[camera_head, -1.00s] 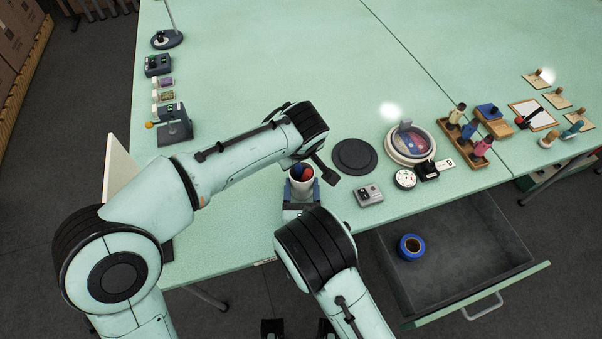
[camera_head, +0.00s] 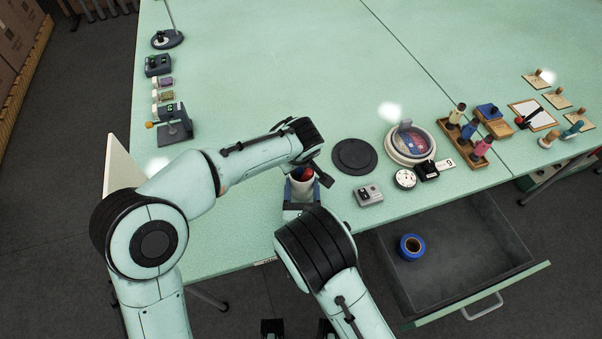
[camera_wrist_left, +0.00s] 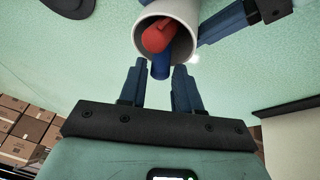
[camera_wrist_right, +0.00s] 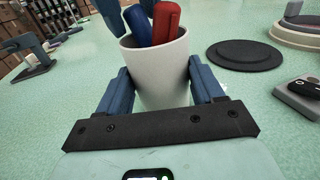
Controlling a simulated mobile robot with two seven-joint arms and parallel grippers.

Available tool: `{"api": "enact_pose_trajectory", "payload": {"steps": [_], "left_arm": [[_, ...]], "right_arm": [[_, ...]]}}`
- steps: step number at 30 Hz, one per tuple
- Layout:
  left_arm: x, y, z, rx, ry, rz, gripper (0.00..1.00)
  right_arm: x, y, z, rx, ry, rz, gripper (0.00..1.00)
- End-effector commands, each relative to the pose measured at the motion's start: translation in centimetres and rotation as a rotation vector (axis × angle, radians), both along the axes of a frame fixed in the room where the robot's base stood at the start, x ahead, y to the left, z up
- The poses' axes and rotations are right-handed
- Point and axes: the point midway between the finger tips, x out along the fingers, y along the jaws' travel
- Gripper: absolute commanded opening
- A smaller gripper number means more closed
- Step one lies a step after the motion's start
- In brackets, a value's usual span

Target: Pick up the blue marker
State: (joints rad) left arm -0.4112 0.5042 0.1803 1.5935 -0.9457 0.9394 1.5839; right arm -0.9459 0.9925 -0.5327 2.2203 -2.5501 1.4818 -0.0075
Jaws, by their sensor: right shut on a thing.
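A white cup (camera_wrist_right: 160,72) stands on the green table, with a blue marker (camera_wrist_right: 138,22) and a red marker (camera_wrist_right: 166,22) leaning out of its mouth. My right gripper (camera_head: 302,190) is shut on the cup, one blue finger on each side. My left gripper (camera_wrist_left: 159,68) is open above the cup's mouth. In the left wrist view the end of the blue marker (camera_wrist_left: 160,66) appears between its fingertips, with a gap on either side. The red marker (camera_wrist_left: 158,35) is just beyond it. In the head view my left arm hides the left fingers.
A dark round disc (camera_head: 354,157) and a small grey box (camera_head: 368,195) lie right of the cup. An open drawer (camera_head: 480,255) at the front right holds a blue roll (camera_head: 411,247). The table's middle is clear.

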Motion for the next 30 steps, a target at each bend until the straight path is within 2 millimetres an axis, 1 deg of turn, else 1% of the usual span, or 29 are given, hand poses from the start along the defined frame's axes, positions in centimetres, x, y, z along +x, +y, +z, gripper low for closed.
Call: {"api": "enact_pose_trajectory", "payload": {"steps": [1, 2, 3, 11, 14, 17, 24, 27, 30], "left_arm": [[0.0, -0.1, -0.1, -0.001, 0.001, -0.002, 0.14], [0.0, -0.1, -0.1, -0.001, 0.001, -0.002, 0.04], [0.0, -0.1, -0.1, -0.001, 0.001, -0.002, 0.00], [0.0, -0.1, 0.0, -0.002, 0.001, -0.002, 0.00], [0.0, -0.1, 0.5, -0.002, -0.002, -0.001, 0.00], [0.0, -0.1, 2.0, -0.004, -0.005, 0.000, 0.00], [0.0, -0.1, 6.9, -0.004, -0.005, 0.000, 0.00], [0.0, -0.2, 8.5, -0.004, -0.003, -0.001, 0.00], [0.0, -0.1, 9.5, -0.002, -0.002, -0.001, 0.00]], "right_arm": [[0.0, 0.1, 0.0, -0.001, -0.001, 0.003, 0.36], [0.0, 0.1, 0.0, 0.000, -0.001, 0.003, 0.36], [0.0, 0.1, 0.0, 0.000, -0.001, 0.003, 0.36], [0.0, 0.1, 0.0, 0.000, -0.001, 0.003, 0.36], [0.0, 0.1, 0.0, 0.000, 0.000, 0.003, 0.36], [0.0, 0.1, 0.0, 0.000, 0.000, 0.003, 0.36], [0.0, 0.1, 0.0, 0.000, 0.000, 0.002, 0.36], [0.0, 0.1, 0.0, 0.000, 0.000, 0.002, 0.36], [0.0, 0.1, 0.0, 0.000, 0.000, 0.002, 0.36]]}}
